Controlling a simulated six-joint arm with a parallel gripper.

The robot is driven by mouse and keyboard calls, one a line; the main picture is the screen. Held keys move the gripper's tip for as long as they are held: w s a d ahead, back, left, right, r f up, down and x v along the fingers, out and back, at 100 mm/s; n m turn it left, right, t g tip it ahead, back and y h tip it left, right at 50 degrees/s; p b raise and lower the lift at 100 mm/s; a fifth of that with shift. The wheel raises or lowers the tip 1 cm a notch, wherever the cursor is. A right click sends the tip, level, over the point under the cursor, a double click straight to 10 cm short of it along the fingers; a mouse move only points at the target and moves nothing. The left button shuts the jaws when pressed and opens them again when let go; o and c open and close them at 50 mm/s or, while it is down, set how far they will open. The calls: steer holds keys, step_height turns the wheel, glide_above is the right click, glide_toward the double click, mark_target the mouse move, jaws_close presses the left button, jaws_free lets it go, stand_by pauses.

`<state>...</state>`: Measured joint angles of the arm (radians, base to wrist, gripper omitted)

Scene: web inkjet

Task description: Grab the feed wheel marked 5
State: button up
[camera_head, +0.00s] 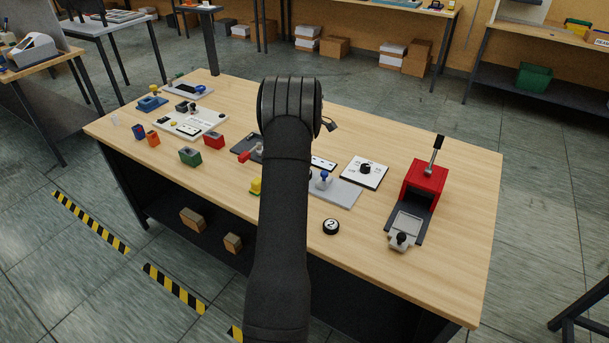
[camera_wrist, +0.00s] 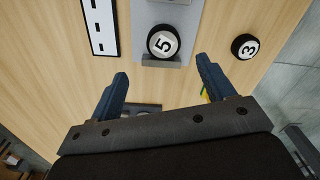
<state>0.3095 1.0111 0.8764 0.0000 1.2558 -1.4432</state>
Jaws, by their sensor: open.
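The feed wheel marked 5 (camera_wrist: 162,42) is a round black wheel with a white face in the wrist view. It sits at a grey block on a light grey plate (camera_wrist: 185,18). My gripper (camera_wrist: 162,68) is open, with its two blue fingers apart and nothing between them. The wheel shows just beyond the fingertips, between their lines; I cannot tell the height gap. A similar wheel marked 3 (camera_wrist: 246,46) lies to its right on the wood. In the head view I cannot make out the wheel marked 5; my arm covers the middle of the bench.
A wheel marked 2 (camera_head: 331,227) lies near the bench's front edge. A red press (camera_head: 424,180) with a lever stands at the right. A white panel with a black knob (camera_head: 364,170) is left of it. Several small coloured blocks and plates fill the left side.

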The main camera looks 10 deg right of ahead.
step_height(320, 180, down, 3)
steer(key=shift+r, duration=0.1)
steer(key=shift+s+a+f, duration=0.1)
steer(key=shift+s+f, duration=0.05)
steer(key=shift+f, duration=1.15)
steer(key=shift+s+f, duration=0.15)
steer(key=shift+f, duration=1.15)
steer(key=c, duration=1.2)
steer(key=shift+r, duration=0.1)
